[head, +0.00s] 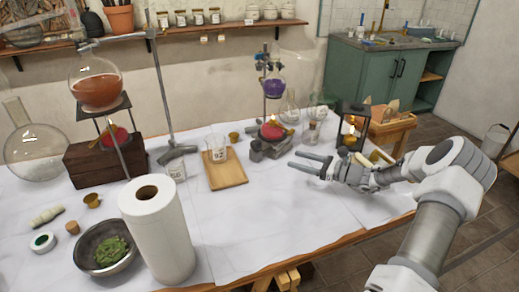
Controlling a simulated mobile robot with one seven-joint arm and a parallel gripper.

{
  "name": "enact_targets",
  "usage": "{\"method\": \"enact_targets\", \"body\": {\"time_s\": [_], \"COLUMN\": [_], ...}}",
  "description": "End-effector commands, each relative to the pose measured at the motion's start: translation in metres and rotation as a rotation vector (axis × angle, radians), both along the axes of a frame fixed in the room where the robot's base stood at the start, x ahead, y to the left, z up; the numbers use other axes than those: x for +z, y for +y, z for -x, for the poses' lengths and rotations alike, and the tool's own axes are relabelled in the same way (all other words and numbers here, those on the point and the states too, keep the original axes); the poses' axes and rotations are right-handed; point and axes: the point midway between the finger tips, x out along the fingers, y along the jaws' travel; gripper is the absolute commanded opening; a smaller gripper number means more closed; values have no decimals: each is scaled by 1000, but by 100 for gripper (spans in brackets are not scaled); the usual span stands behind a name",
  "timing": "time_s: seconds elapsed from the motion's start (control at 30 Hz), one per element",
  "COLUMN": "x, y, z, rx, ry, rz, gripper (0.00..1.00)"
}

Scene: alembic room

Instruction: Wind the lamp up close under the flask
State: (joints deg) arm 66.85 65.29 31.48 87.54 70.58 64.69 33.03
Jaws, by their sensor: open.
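A flask of purple liquid (273,86) is held on a stand at the back middle of the table. Below it a small red lamp (271,133) with a flame sits on a grey metal jack (265,151). A clear gap shows between the lamp and the flask. My gripper (297,160) is open and empty, just right of the jack and apart from it, with its fingers pointing left. Whether the jack has a knob or crank is too small to tell.
A wooden board (225,178) with a glass beaker (216,146) is left of the jack. Glassware (311,130) and a black lantern (351,128) stand behind my gripper. A paper roll (158,240) stands in front. A second flask, orange (96,90), is at left. The front middle is clear.

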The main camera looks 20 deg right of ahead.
Motion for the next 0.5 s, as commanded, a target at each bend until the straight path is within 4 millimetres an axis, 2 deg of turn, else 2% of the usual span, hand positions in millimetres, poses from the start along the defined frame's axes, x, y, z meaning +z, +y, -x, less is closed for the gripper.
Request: {"method": "enact_targets", "body": {"time_s": [0.1,0.2,0.37,0.5], "x": [-8,-10,-11,-11], "y": [-19,-22,-10,6], "z": [1,-1,-16,-39], "rx": [-53,-68,-65,-64], "ry": [-13,-17,-16,-17], "rz": [-58,-74,-74,-72], "gripper": [64,64,64,64]}}
